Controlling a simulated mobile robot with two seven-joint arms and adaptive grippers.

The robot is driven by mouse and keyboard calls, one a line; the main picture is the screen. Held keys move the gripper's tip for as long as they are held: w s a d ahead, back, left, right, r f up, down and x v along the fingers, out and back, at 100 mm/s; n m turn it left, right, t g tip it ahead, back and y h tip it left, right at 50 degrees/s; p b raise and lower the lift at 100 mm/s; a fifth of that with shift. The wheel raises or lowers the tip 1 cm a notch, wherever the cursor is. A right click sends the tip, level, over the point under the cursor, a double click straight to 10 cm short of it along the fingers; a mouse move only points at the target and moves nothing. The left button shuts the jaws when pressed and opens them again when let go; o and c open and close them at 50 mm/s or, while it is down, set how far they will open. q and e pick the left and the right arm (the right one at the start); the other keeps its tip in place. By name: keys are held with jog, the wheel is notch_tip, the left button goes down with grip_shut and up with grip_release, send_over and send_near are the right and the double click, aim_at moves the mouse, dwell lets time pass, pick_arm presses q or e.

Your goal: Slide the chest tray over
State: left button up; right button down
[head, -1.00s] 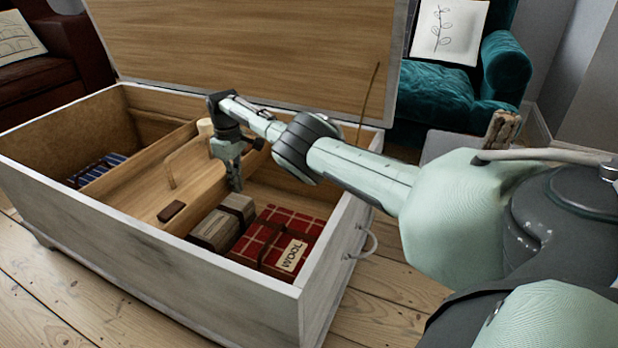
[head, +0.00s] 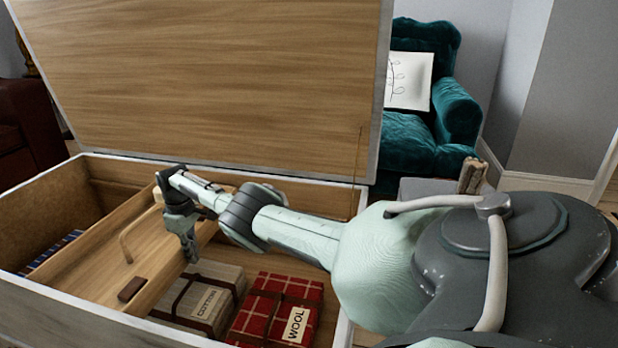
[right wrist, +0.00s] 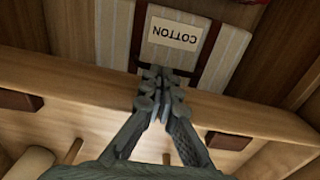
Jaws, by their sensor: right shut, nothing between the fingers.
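The wooden chest tray (head: 98,268) sits inside the open chest (head: 28,298), towards its left part, with a curved handle standing up from it. My right gripper (head: 190,255) is shut and empty at the tray's right side wall. In the right wrist view the closed fingertips (right wrist: 161,75) are at the tray's wall (right wrist: 235,112), on the side of the cotton bundle; whether they touch the wall I cannot tell. The striped bundle labelled COTTON (head: 203,300) lies right of the tray, mostly uncovered. My left gripper is not in view.
A red checked bundle labelled WOOL (head: 283,312) lies right of the cotton one. Blue striped cloth (head: 50,250) shows left of the tray. The raised lid (head: 210,75) stands behind. A teal armchair (head: 420,150) is beyond the chest.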

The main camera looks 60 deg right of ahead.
jog(key=shift+s+d, duration=0.1)
jog(key=shift+s, duration=0.05)
jog(key=shift+r, duration=0.1)
notch_tip(320, 180, up, 12)
dwell(0.6)
